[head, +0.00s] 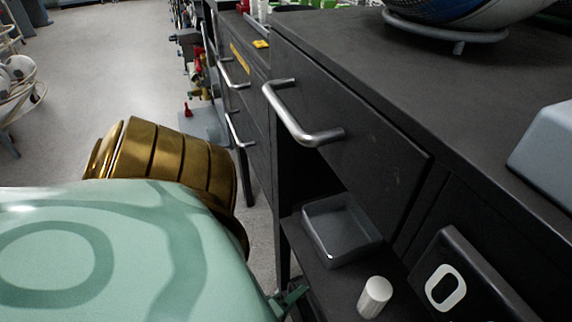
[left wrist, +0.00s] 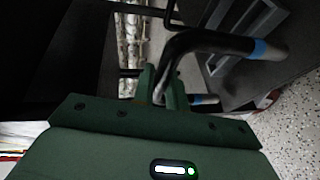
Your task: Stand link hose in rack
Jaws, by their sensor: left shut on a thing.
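In the left wrist view, my left gripper (left wrist: 166,88) is shut on a bent black hose (left wrist: 190,42). The hose rises from between the fingers and bends right, with a blue band (left wrist: 262,49) near its end. A second blue band (left wrist: 204,99) shows lower, just right of the fingers. A grey metal frame (left wrist: 247,38) stands behind the hose; I cannot tell whether it is the rack or whether the hose touches it. In the head view only a small green part of the left gripper (head: 290,300) shows at the bottom, and the hose is hidden. My right gripper is not in view.
In the head view, a black cabinet (head: 385,70) with metal drawer handles (head: 300,125) stands at right. A grey tray (head: 340,240), a white ribbed cylinder (head: 374,297) and a dark panel marked 0 (head: 470,285) are below. Open floor (head: 110,70) lies at left.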

